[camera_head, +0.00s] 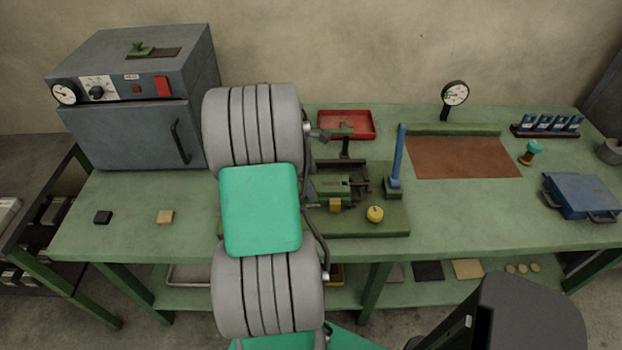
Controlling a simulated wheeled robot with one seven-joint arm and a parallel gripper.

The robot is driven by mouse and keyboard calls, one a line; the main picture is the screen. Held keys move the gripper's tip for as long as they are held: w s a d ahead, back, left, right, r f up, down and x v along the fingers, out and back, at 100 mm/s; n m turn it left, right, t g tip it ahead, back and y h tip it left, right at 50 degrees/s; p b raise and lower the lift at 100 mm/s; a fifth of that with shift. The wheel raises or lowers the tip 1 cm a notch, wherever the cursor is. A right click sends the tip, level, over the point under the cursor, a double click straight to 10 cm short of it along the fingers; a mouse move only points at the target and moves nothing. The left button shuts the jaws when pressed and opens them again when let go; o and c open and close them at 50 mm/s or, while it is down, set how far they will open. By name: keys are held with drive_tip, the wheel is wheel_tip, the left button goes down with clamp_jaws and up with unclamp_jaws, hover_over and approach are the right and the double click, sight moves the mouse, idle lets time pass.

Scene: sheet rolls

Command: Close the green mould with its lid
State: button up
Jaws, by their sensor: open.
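I cannot make out for certain a green mould or its lid. A green block-like part (332,188) sits on the dark green machine base (385,222) at mid-bench, partly hidden by my arm. A small green knob-like piece (139,48) stands by a flat dark plate (160,54) on top of the grey oven; I cannot tell whether either belongs to the mould. My arm, with large grey ribbed joints and a teal cover, rises through the middle of the view and hides part of the bench. My gripper does not show.
The grey oven (130,130) stands at left, door shut. A red tray (362,134), a blue post (397,155), a yellow knob (375,214), a brown mat (485,158), a dial gauge (455,94) and a blue handled case (580,195) are on the bench.

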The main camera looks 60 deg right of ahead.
drive_tip(key=shift+f, duration=0.1)
drive_tip(key=v, duration=0.8)
idle(0.4)
